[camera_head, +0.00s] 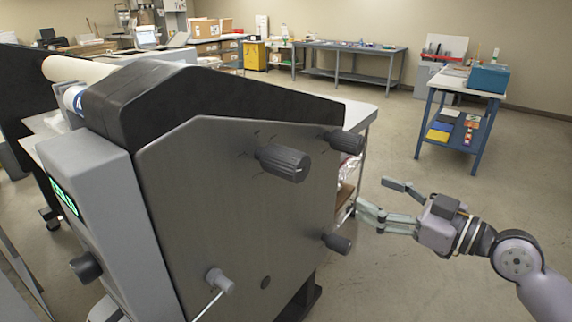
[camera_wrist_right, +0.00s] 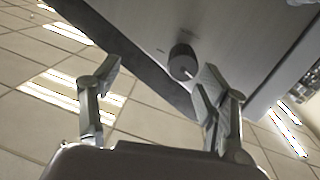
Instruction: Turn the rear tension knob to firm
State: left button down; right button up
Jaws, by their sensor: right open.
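The laminator's grey side plate (camera_head: 230,205) carries several dark ribbed knobs. A large knob (camera_head: 285,163) sits at the upper middle, with small marks around it. Another knob (camera_head: 344,141) sits at the upper far corner, and a smaller lower knob (camera_head: 337,244) sticks out below it. Which one is the rear tension knob is not labelled legibly. My right gripper (camera_head: 373,195) is open and empty, to the right of the plate and apart from the knobs. In the right wrist view one dark knob (camera_wrist_right: 182,62) shows beyond the open fingers, nearer the right finger. My left gripper is out of view.
A crank handle (camera_head: 219,281) and a front dial (camera_head: 86,266) also project from the machine. A blue-legged table (camera_head: 456,88) stands at the back right, and a long workbench (camera_head: 345,50) stands along the wall. The floor around my right arm is clear.

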aim_at(304, 168)
jog(key=s+a+r+n+g+y, duration=0.2)
jog(key=s+a+r, duration=0.1)
jog(key=r, duration=0.1)
jog(key=p+x, duration=0.2)
jog(key=x, duration=0.3)
jog(key=p+x, duration=0.3)
jog(key=x, duration=0.2)
jog(key=p+x, duration=0.3)
jog(key=x, duration=0.3)
jog(key=shift+w+d+f, duration=0.1)
jog(key=shift+d+f, duration=0.05)
jog(key=shift+f, duration=0.25)
jog(key=shift+w+a+f, duration=0.15)
jog(key=shift+w+a, duration=0.15)
jog(key=shift+a, duration=0.15)
jog(key=shift+c, duration=0.4)
jog(key=c, duration=1.1)
